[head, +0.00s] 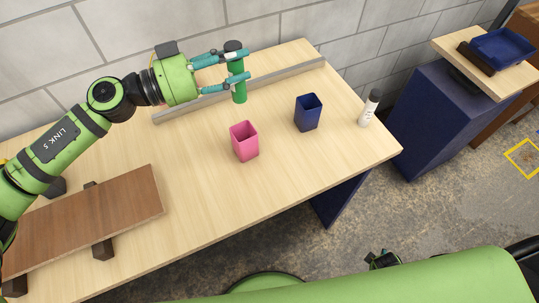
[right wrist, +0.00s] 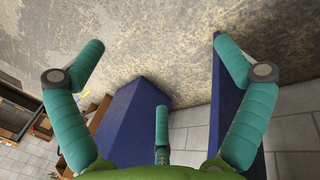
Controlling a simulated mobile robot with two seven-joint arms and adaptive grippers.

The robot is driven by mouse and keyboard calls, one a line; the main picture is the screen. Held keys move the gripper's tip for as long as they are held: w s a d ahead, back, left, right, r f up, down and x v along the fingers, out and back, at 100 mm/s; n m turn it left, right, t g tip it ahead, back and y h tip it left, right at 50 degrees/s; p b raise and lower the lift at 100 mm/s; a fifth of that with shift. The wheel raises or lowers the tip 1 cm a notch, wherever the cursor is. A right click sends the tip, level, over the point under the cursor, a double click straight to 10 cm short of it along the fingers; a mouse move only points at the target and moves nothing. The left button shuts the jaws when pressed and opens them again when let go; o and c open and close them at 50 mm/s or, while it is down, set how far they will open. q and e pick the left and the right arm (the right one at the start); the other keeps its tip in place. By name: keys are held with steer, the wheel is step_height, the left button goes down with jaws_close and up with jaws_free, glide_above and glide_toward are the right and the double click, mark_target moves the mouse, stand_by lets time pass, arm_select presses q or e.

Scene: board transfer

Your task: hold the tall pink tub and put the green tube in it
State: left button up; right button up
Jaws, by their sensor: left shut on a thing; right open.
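The green tube (head: 238,80) has a dark cap and stands about upright in the head view. My left gripper (head: 236,80) is shut on the green tube near the back of the table; I cannot tell whether the tube touches the tabletop. The tall pink tub (head: 245,143) stands upright on the table, in front of the tube and slightly right of it, with no gripper on it. My right gripper (right wrist: 158,75) is open and empty in the right wrist view, with floor and blue panels beyond it. In the head view, only part of my right arm shows at the bottom.
A dark blue tub (head: 308,113) stands right of the pink one. A white bottle with a dark cap (head: 369,108) stands near the table's right end. A grey rail (head: 285,75) runs along the back. A raised brown board (head: 100,215) lies front left. Bare tabletop surrounds the pink tub.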

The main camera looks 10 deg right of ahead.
steer(key=w+d+r+m+h, duration=0.1)
steer(key=w+d+r+h, duration=0.1)
steer(key=w+d+r, duration=0.35)
steer(key=w+d+r+m+h, duration=0.1)
steer(key=w+d+r+h, duration=0.15)
steer(key=d+r, duration=0.55)
steer(key=w+d+r+m, duration=0.2)
steer(key=w+d+r, duration=0.6)
steer(key=r, duration=0.1)
steer(key=w+a+r+n+t, duration=0.3)
steer(key=w+a+r+t, duration=0.35)
steer(key=w+r, duration=0.65)
steer(key=w+a+r+n+t, duration=0.2)
steer(key=w+a+r+t, duration=0.45)
steer(key=w+r, duration=0.65)
steer(key=w+a+r+n+t+y, duration=0.2)
steer(key=a+r, duration=0.4)
steer(key=a, duration=0.2)
steer(key=g+y, duration=0.3)
steer(key=y, duration=0.8)
glide_toward(253, 143)
steer(key=w+f, duration=0.1)
steer(key=x, duration=1.2)
steer(key=shift+a+r, duration=0.1)
steer(key=shift+a, duration=0.05)
